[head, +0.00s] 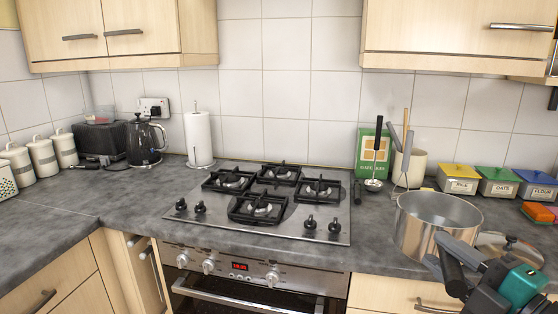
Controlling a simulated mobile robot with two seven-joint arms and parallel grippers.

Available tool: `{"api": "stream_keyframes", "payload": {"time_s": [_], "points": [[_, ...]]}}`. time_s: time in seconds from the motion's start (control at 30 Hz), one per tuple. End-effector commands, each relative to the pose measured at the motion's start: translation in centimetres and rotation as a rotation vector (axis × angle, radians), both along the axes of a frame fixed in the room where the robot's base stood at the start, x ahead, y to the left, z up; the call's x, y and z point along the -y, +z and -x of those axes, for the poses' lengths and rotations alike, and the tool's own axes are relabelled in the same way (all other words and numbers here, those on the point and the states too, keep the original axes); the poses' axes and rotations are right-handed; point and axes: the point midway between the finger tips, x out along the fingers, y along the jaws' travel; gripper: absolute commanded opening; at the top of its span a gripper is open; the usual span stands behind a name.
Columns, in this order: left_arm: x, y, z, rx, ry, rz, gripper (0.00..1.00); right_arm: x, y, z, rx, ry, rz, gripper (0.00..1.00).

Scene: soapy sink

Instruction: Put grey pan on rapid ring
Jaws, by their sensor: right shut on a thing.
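The grey pan (420,240) is a shiny, open steel pot at the right, over the worktop's front edge and right of the hob. It looks upright; whether its base touches the worktop is unclear. My right gripper (450,264) is shut on it at its lower right side, and the fingers hide the part gripped. The steel gas hob (212,218) has a left burner (228,180), a back burner (279,174), a right burner (318,190) and a front burner (258,208), all bare. I cannot tell for sure which is the rapid ring. My left gripper is out of view.
A ladle (374,184), a green box (367,150) and a utensil pot (409,168) stand behind the pan. Labelled tins (459,179) and a sponge (538,212) are at the right.

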Motion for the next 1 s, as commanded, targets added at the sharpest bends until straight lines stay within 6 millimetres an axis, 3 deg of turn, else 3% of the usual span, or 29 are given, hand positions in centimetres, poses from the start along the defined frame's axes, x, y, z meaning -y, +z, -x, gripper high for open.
{"api": "stream_keyframes", "payload": {"time_s": [0.7, 1.0], "points": [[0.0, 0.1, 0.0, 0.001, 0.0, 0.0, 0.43, -3.4, -8.7, 0.2, 0.018, -0.319, 0.0, 0.0], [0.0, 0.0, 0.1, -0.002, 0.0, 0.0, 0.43, -4.4, -11.5, 0.3, 0.019, -0.416, 0.004, 0.0]]}}
